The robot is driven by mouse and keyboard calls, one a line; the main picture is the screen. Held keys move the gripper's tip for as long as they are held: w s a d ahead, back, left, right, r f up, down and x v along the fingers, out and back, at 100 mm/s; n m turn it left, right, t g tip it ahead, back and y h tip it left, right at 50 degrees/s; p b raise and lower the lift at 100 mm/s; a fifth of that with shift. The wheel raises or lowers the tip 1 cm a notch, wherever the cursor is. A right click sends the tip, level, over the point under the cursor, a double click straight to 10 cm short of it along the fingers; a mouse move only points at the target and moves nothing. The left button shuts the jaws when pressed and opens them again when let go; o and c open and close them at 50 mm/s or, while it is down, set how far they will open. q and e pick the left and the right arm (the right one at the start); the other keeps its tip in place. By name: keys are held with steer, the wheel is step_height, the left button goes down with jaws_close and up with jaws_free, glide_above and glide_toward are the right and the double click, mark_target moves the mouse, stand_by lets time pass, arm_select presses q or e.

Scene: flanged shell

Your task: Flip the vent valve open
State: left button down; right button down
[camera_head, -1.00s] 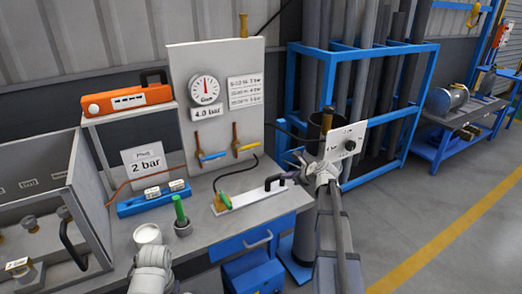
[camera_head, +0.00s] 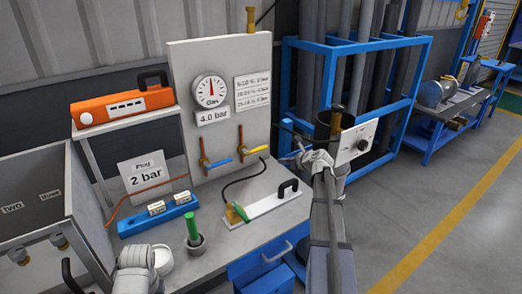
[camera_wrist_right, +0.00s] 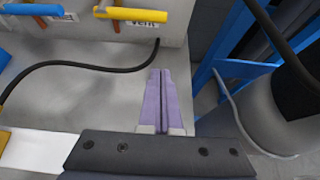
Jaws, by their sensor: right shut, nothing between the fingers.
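The vent valve (camera_head: 254,150) has a yellow handle lying roughly level, low on the upright grey panel (camera_head: 180,80). In the right wrist view its yellow handle (camera_wrist_right: 135,14) shows at the top edge, above a label reading Vent. My right gripper (camera_head: 291,154) is shut and empty, to the right of the handle and apart from it. Its purple fingers (camera_wrist_right: 159,72) point towards the panel's foot, below and right of the handle in the wrist view. My left gripper is out of view; only part of my left arm shows at the bottom.
A blue-handled valve (camera_head: 220,163) sits left of the vent valve. A gauge (camera_head: 209,91) is above, over a 4.0 bar label. A black hose (camera_head: 232,182) curves over the bench. A white plate with a black handle (camera_head: 288,188) lies in front. A blue rack (camera_head: 407,105) stands right.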

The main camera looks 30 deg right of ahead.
stand_by(0.4)
steer(key=b+x, duration=0.5)
steer(key=x, duration=0.5)
steer(key=shift+w+f, duration=0.1)
steer(key=shift+w, duration=0.15)
step_height(320, 180, up, 4)
steer(key=p, duration=0.3)
steer(key=shift+f, duration=0.15)
steer(key=shift+w+r+p, duration=0.15)
steer(key=shift+r+p, duration=0.15)
steer(key=shift+p, duration=0.15)
steer(key=shift+a, duration=0.1)
steer(key=shift+r+n+p, duration=0.3)
